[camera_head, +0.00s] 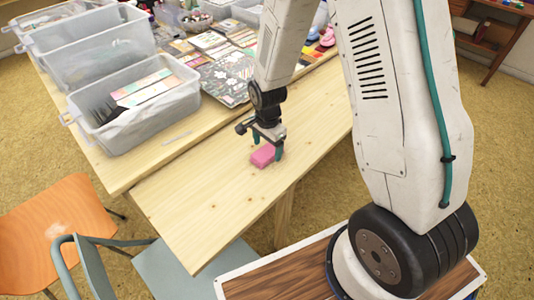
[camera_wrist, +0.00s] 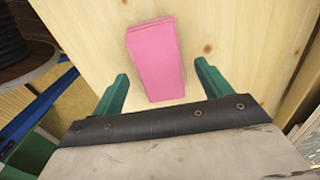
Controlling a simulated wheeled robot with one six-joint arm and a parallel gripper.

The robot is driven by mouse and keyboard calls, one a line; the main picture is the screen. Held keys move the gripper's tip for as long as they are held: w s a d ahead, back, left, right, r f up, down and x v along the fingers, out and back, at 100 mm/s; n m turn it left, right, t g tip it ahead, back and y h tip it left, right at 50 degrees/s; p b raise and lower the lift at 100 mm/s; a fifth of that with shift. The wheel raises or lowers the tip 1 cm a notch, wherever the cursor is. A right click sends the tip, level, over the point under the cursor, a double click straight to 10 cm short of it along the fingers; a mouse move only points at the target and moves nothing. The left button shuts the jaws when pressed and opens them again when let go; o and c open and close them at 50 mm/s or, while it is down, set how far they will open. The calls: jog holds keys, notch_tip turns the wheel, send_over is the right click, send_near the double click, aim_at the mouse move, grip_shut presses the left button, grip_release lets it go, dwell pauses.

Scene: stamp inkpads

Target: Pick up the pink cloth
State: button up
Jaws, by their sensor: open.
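The pink cloth (camera_head: 263,156) is a small folded block lying flat on the bare wooden table. In the wrist view the cloth (camera_wrist: 155,58) lies ahead of my gripper, with its near end close to the space between the fingertips. My gripper (camera_head: 267,145) is right above the cloth in the head view, pointing down. In the wrist view my gripper (camera_wrist: 161,76) is open, with one green finger on each side and nothing between them that I can see held. I cannot tell the exact height of the fingertips above the table.
The wooden table (camera_head: 215,195) is bare around the cloth. A clear plastic bin (camera_head: 150,128) with cards stands at the left, with more bins behind. Books (camera_head: 222,80) and colourful items lie farther back. An orange chair (camera_head: 65,222) and a grey-blue chair (camera_head: 180,270) stand at the near side.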

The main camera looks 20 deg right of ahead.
jog(key=shift+f, duration=0.65)
jog(key=c, duration=1.1)
jog(key=shift+o, duration=0.2)
jog(key=shift+r, duration=0.15)
jog(key=shift+r, duration=0.6)
notch_tip(320, 180, up, 2)
jog(key=shift+r, duration=0.2)
jog(key=w+a, duration=0.2)
jog(key=a, duration=0.3)
jog(key=w+a, duration=0.2)
jog(key=a, duration=0.3)
jog(key=w+a+r, duration=0.1)
jog(key=w+a, duration=0.1)
jog(key=a, duration=0.3)
jog(key=shift+d, duration=0.1)
